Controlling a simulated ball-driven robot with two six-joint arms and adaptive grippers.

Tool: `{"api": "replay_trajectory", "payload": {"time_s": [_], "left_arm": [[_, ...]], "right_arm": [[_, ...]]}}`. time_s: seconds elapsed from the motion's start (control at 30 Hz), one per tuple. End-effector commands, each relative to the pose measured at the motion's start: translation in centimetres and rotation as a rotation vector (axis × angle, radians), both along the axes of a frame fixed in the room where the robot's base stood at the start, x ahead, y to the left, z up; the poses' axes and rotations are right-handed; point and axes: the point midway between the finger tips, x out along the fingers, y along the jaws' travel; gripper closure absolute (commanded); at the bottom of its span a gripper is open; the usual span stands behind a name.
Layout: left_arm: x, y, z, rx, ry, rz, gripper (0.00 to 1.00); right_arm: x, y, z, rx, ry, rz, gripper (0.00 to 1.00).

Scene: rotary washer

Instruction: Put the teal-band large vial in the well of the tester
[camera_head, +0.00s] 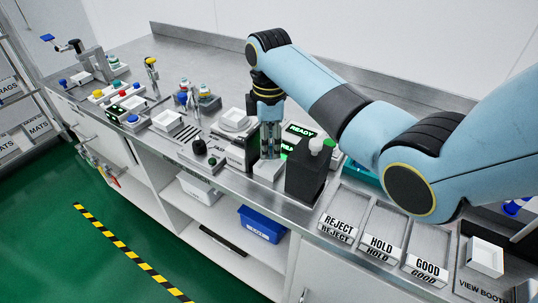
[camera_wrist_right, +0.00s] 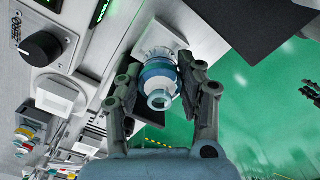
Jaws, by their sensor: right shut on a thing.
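My right gripper (camera_head: 270,150) points down over a small white block (camera_head: 267,171) beside a green-lit READY display (camera_head: 301,130). In the right wrist view, my right gripper (camera_wrist_right: 160,75) is shut on a clear vial with a teal-blue band (camera_wrist_right: 158,69), one finger on each side. The vial is seen from its top end, and the white block (camera_wrist_right: 157,34) lies behind it. I cannot tell whether the vial's lower end is in a well or above it. In the head view the fingers hide the vial. My left gripper is not in view.
A dark box (camera_head: 306,182) stands close to the right of the gripper. Trays marked REJECT (camera_head: 338,226), HOLD (camera_head: 380,247) and GOOD (camera_head: 427,268) lie farther right. A black knob (camera_wrist_right: 42,48) is on a panel in the wrist view. The bench's front edge is near.

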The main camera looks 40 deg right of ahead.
Motion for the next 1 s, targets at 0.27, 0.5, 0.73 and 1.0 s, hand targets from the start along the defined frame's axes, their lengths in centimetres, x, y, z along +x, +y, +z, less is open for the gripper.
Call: {"api": "replay_trajectory", "payload": {"time_s": [0.27,0.5,0.73,1.0], "left_arm": [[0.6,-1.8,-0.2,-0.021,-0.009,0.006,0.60],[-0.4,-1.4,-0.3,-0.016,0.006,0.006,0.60],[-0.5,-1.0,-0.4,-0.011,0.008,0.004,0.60],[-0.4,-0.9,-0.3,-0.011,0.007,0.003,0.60]], "right_arm": [[0.0,0.1,-3.5,0.001,0.002,0.001,0.96],[0.0,0.1,-4.3,0.001,-0.002,0.001,0.96],[0.0,0.1,-4.6,0.001,-0.002,0.001,0.96],[0.0,0.1,-4.5,0.000,-0.001,0.000,0.40]]}}
